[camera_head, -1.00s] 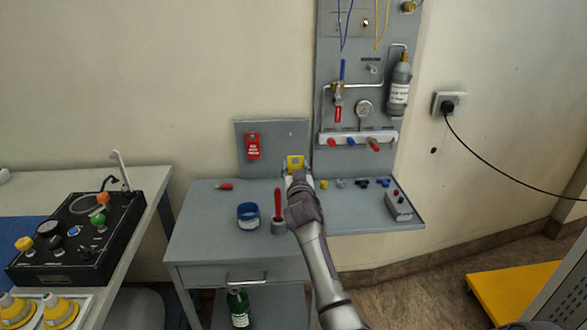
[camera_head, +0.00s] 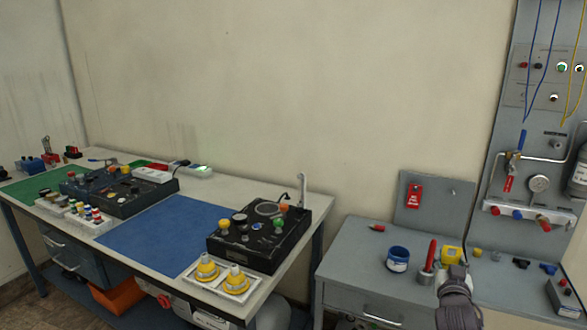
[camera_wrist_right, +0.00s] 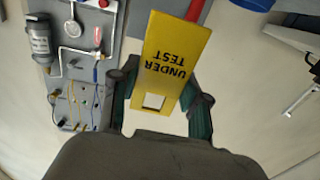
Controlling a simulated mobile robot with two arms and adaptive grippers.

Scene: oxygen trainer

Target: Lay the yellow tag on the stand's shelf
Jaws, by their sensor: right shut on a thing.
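The yellow tag (camera_head: 451,255) is in my right gripper (camera_head: 453,268), above the grey stand's top (camera_head: 350,258) in the head view. In the right wrist view the tag (camera_wrist_right: 170,55) shows black "UNDER TEST" lettering and a square hole, and sits between the two fingers of the gripper (camera_wrist_right: 162,100). The gripper hides part of the stand top behind it. Whether the tag touches anything else cannot be told. My left gripper is not in view.
On the stand stand a blue tape roll (camera_head: 398,258) and a red-handled tool in a grey cup (camera_head: 427,266). A red tag (camera_head: 413,194) hangs on the back panel. Left is a bench with a blue mat (camera_head: 155,238) and a black trainer box (camera_head: 262,238).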

